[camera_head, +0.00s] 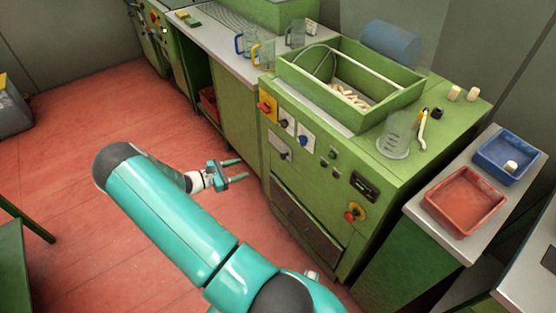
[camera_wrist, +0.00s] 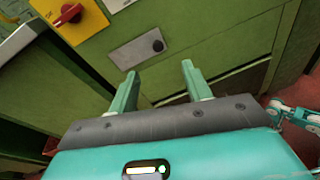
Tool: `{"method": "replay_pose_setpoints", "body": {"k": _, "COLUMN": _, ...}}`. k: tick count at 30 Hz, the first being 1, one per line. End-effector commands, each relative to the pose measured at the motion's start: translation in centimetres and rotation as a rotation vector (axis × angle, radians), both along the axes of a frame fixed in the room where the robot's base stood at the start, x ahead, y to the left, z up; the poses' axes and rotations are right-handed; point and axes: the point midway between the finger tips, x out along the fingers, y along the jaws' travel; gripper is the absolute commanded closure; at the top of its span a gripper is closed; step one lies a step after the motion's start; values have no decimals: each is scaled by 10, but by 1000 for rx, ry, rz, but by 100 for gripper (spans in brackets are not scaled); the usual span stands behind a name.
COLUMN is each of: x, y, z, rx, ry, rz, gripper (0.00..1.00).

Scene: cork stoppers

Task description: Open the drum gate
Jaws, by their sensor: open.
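My gripper (camera_head: 243,169) is open and empty, in front of the left part of the green machine's front face. In the wrist view its two teal fingers (camera_wrist: 160,74) point toward that face, below a grey plate (camera_wrist: 136,48) with a black knob (camera_wrist: 157,45). The plate also shows on the front in the head view (camera_head: 277,145). The fingers appear apart from the knob. A round mesh drum part (camera_head: 318,63) sits in the open green trough (camera_head: 395,112) on top, beside several corks (camera_head: 350,97). I cannot tell for sure which part is the drum gate.
A yellow plate with a red switch (camera_head: 266,107) is above the grey plate. A red-and-yellow stop button (camera_head: 354,213) is lower right. A glass beaker (camera_head: 395,135) stands on top. Red (camera_head: 465,228) and blue (camera_head: 510,177) trays lie right. Red floor at left is mostly free.

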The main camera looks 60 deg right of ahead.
Motion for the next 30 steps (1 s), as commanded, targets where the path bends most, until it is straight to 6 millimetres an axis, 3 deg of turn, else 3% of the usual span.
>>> {"method": "replay_pose_setpoints", "body": {"k": 1, "x": -7, "y": -9, "z": -17, "rx": -14, "ry": 63, "rz": 26, "gripper": 51}}
{"method": "replay_pose_setpoints", "body": {"k": 3, "x": -13, "y": -18, "z": -33, "rx": -32, "ry": 132, "rz": 60, "gripper": 51}}
{"method": "replay_pose_setpoints", "body": {"k": 9, "x": -24, "y": -33, "z": -60, "rx": -58, "ry": 243, "rz": 119, "gripper": 51}}
{"method": "replay_pose_setpoints", "body": {"k": 17, "x": -35, "y": -55, "z": -62, "rx": -61, "ry": 256, "rz": 123, "gripper": 51}}
{"method": "replay_pose_setpoints", "body": {"k": 30, "x": -74, "y": -130, "z": -62, "rx": -59, "ry": 254, "rz": 123, "gripper": 51}}
